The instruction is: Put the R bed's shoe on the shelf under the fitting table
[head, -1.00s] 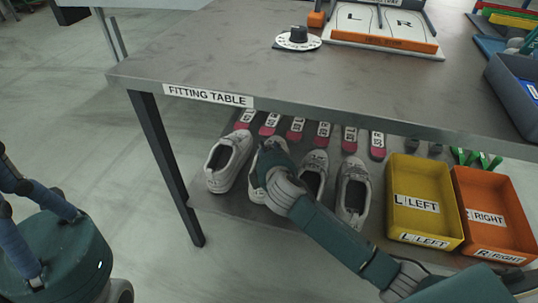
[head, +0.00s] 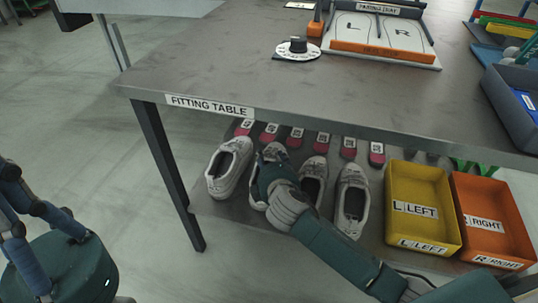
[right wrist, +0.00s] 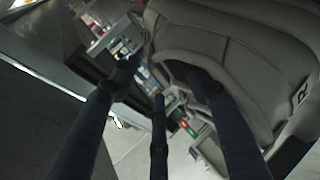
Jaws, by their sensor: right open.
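The fitting tray (head: 385,50) on the fitting table (head: 215,65) has an L bed and an R bed (head: 403,33); both are bare. Several pale shoes stand on the shelf (head: 225,212) under the table. My right gripper (head: 270,160) is at the second shoe from the left (head: 254,192) and partly hides it. The right wrist view shows a grey shoe (right wrist: 235,50) very close, with a small R mark on it. The fingers are spread, and one reaches across its opening. My left gripper (head: 40,205) shows partly at the left edge; its state is unclear.
A yellow LEFT bin (head: 425,190) and an orange RIGHT bin (head: 483,200) stand right of the shoes. Red-ended size tags (head: 320,143) lie behind them. The table's front edge overhangs my arm. A table leg (head: 170,175) stands left of the shelf.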

